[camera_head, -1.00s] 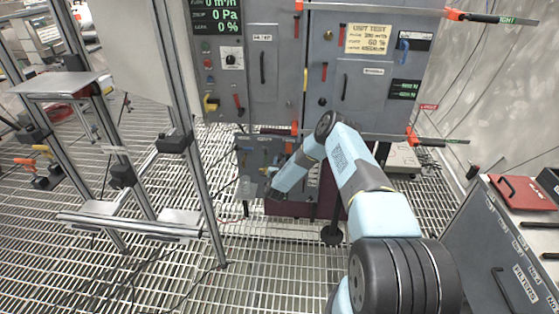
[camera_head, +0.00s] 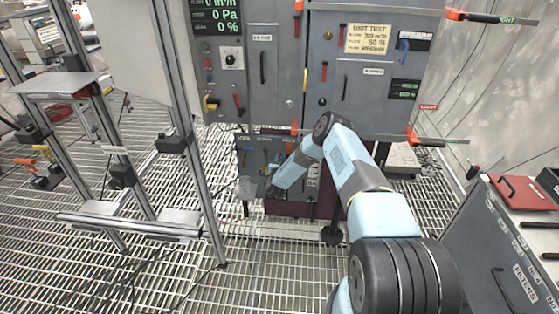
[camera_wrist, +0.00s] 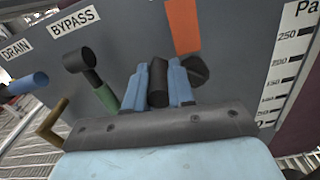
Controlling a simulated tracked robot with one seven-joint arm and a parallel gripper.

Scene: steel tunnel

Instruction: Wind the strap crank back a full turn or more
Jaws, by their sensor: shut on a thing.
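In the wrist view my gripper (camera_wrist: 158,72) has its two blue fingers closed on either side of a black cylindrical grip (camera_wrist: 158,84), which looks like the handle of the strap crank. A dark hub (camera_wrist: 197,70) sits just right of the fingers, partly hidden by them. An orange strap (camera_wrist: 183,25) runs up the grey panel above the hub. In the head view my arm reaches down to the low grey panel (camera_head: 252,152). The fingers and crank are not clearly visible there, so the crank's angle is hard to tell.
Left of my gripper are a black knob (camera_wrist: 78,60) with a green stem, a brass lever (camera_wrist: 52,122) and a blue handle (camera_wrist: 28,84), near BYPASS and DRAIN labels. A pressure scale (camera_wrist: 292,65) is at right. A metal frame (camera_head: 200,190) stands left of my arm.

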